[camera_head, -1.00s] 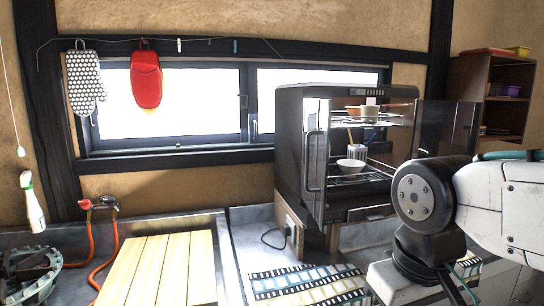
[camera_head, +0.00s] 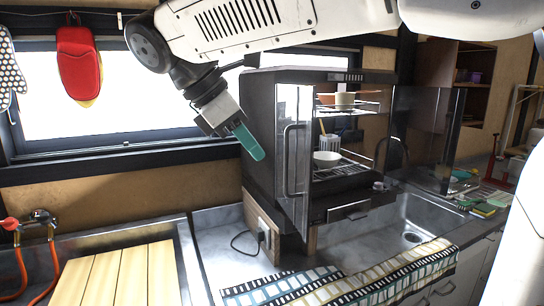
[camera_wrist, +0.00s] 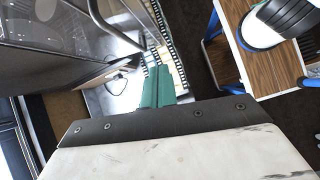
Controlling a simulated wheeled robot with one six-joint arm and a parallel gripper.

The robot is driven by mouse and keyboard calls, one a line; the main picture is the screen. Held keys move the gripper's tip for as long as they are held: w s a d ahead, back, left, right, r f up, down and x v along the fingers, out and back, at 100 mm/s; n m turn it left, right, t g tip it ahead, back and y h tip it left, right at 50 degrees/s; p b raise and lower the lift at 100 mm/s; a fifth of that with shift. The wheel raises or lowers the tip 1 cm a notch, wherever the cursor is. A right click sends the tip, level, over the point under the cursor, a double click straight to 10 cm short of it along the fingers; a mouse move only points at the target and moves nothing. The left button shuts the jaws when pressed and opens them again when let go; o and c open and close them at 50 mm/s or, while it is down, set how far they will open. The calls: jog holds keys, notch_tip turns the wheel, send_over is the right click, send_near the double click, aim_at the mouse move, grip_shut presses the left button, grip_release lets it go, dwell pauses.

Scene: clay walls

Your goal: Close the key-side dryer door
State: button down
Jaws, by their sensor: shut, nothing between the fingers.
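The black dish dryer (camera_head: 268,135) stands on the counter with both doors open. Its left door (camera_head: 295,150), a clear panel with a grey bar handle, swings out toward me at the front left. Its right door (camera_head: 425,125), a dark clear panel, stands out to the right. I cannot tell which is the key side; no key is plain. My gripper (camera_head: 250,142), with teal fingers, is shut and empty, in front of the dryer's left side, left of the left door. In the wrist view the shut fingers (camera_wrist: 158,87) point past a door's bar handle (camera_wrist: 116,27).
Inside the dryer are a white bowl (camera_head: 327,158) and a pot on racks. A sink (camera_head: 425,222) lies right of it, a wooden board (camera_head: 120,278) at front left. A patterned cloth (camera_head: 350,285) lies along the front edge. A red mitt (camera_head: 78,62) hangs at the window.

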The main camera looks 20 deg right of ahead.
jog(key=w+a+r+n+h, duration=0.2)
jog(key=w+a+r+n, duration=0.1)
jog(key=a, duration=0.2)
jog(key=d+r+x, duration=0.1)
jog(key=x, duration=1.1)
jog(key=shift+w+d+r+t, duration=0.2)
jog(key=shift+w+d+t, duration=0.15)
jog(key=shift+d, duration=0.1)
